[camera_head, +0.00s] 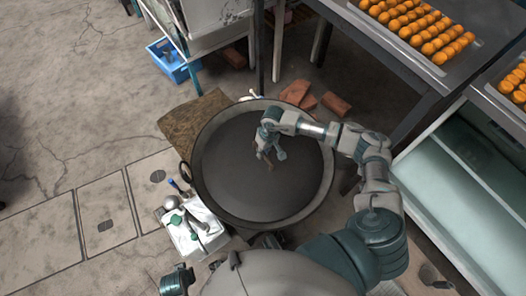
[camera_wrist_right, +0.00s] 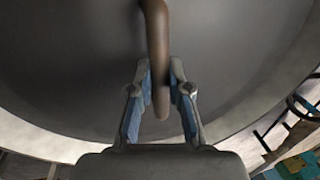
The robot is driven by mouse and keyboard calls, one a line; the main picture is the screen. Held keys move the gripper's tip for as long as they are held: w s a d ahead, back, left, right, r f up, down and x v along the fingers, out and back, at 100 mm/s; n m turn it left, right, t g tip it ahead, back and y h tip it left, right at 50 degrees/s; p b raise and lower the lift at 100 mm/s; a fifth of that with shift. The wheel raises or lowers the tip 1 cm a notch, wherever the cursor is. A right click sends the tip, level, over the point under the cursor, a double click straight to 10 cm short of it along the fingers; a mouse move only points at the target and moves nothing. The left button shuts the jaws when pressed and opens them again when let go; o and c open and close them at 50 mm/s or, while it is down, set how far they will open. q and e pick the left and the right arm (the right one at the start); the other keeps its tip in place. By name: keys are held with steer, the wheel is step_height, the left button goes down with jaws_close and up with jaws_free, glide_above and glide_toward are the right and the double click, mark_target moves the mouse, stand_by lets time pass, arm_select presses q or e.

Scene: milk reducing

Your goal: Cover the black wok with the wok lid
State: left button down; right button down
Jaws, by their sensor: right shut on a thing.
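The black wok (camera_head: 186,172) stands on the floor in the middle of the head view, with a ring handle on its left side. A wide dark grey disc, the wok lid (camera_head: 235,180), lies within the wok's rim; I cannot tell whether it rests fully on it. My right gripper (camera_head: 270,158) is above the lid's middle. In the right wrist view my right gripper (camera_wrist_right: 160,95) is shut on the brown lid handle (camera_wrist_right: 157,45), with the grey lid (camera_wrist_right: 70,60) behind.
A white box (camera_head: 205,238) stands beside the wok at lower left. Bricks (camera_head: 296,92) lie behind it, and a brown board (camera_head: 190,122) lies at upper left. A blue crate (camera_head: 172,62) is farther back. A metal table with trays of orange balls (camera_head: 420,30) stands at upper right.

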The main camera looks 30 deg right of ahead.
steer(key=c, duration=1.1)
jaws_free()
steer(key=shift+o, duration=0.4)
step_height(320, 180, up, 12)
steer(key=d, duration=0.2)
steer(key=shift+w+d+f, duration=0.15)
